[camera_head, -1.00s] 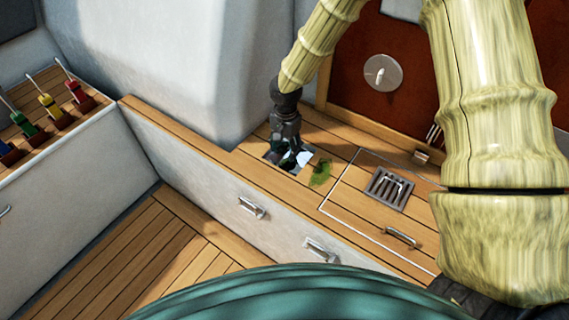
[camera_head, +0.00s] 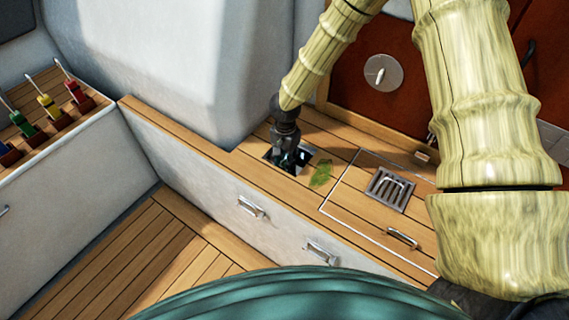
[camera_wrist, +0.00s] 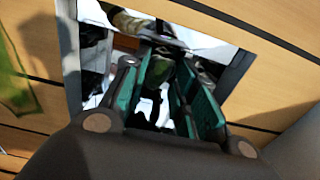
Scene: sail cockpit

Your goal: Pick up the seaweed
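The seaweed (camera_head: 321,173) is a flat green leaf-like piece lying on the wooden bench top. It also shows in the wrist view at the left edge (camera_wrist: 14,85), partly cut off. My gripper (camera_head: 291,160) points down over a square shiny panel or opening in the bench, just left of the seaweed and apart from it. In the wrist view my gripper (camera_wrist: 172,75) has its two green-padded fingers parted, with no seaweed between them. Whether the fingertips touch the shiny surface I cannot tell.
A shiny square (camera_wrist: 95,60) under my gripper shows reflection-like shapes. A metal grate (camera_head: 390,188) and a handle (camera_head: 400,238) lie right of the seaweed. A white wall block (camera_head: 150,60) stands behind left. Several coloured-handled tools sit in a rack (camera_head: 85,118) at far left.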

